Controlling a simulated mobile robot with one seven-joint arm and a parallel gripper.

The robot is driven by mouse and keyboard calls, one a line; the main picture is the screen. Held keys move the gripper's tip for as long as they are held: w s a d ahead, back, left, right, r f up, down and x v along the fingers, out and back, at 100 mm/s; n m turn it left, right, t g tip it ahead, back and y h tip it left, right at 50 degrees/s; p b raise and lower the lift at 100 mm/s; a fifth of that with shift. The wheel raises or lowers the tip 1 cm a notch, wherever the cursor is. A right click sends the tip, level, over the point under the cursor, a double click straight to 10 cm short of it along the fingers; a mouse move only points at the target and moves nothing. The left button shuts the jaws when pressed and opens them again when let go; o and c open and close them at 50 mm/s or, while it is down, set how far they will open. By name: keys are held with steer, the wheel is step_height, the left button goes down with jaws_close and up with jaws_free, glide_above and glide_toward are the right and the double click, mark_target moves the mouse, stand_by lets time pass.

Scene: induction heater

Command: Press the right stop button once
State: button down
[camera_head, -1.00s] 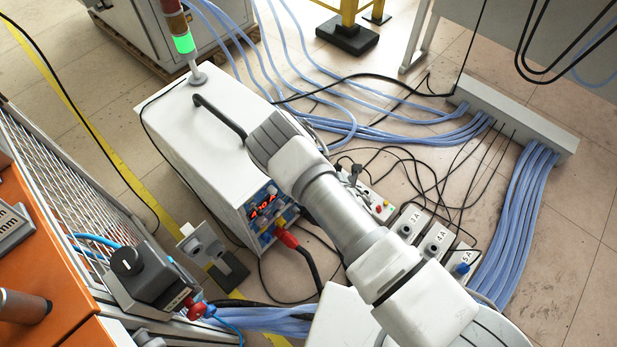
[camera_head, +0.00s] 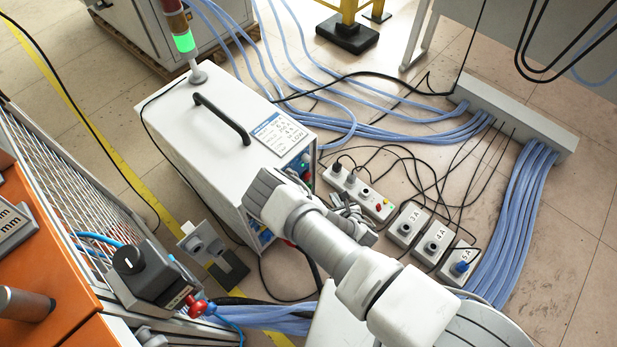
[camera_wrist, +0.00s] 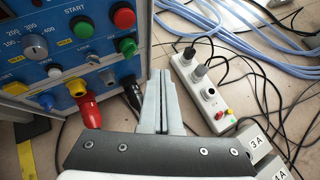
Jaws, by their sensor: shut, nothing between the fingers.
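The blue control panel of the white heater box (camera_head: 215,120) fills the upper left of the wrist view. A round red button (camera_wrist: 124,18) sits at the panel's upper right, with a green button (camera_wrist: 128,47) below it. I cannot read a stop label. My gripper (camera_wrist: 161,78) is shut and empty, its fingertips below and right of the red button and seemingly apart from the panel. In the head view, my arm hides most of the panel.
A red plug (camera_wrist: 88,108) and a black plug stick out low on the panel, left of my fingers. A white power strip (camera_wrist: 203,90) with cables lies on the floor to the right. Grey boxes (camera_head: 408,223) marked 3A, 4A and 5A stand beyond it.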

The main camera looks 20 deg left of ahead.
steer(key=w+a+b, duration=0.2)
steer(key=w+a, duration=0.1)
steer(key=a, duration=0.4)
steer(key=shift+a, duration=0.15)
stand_by(1.9)
steer(key=shift+w+a+b, duration=0.15)
steer(key=shift+a+b, duration=0.15)
steer(key=shift+w+a, duration=0.15)
steer(key=shift+a, duration=0.3)
stand_by(0.8)
steer(key=shift+d, duration=0.15)
steer(key=shift+s+d, duration=0.3)
steer(key=shift+d, duration=0.35)
steer(key=shift+s+d+p, duration=0.15)
steer(key=shift+s+d, duration=0.15)
steer(key=shift+d, duration=0.5)
steer(key=shift+s+d+p, duration=0.2)
steer(key=shift+s+d, duration=0.15)
steer(key=shift+d, duration=0.4)
steer(key=shift+s+d+p, duration=0.15)
steer(key=shift+s+d, duration=0.15)
steer(key=shift+d, duration=0.5)
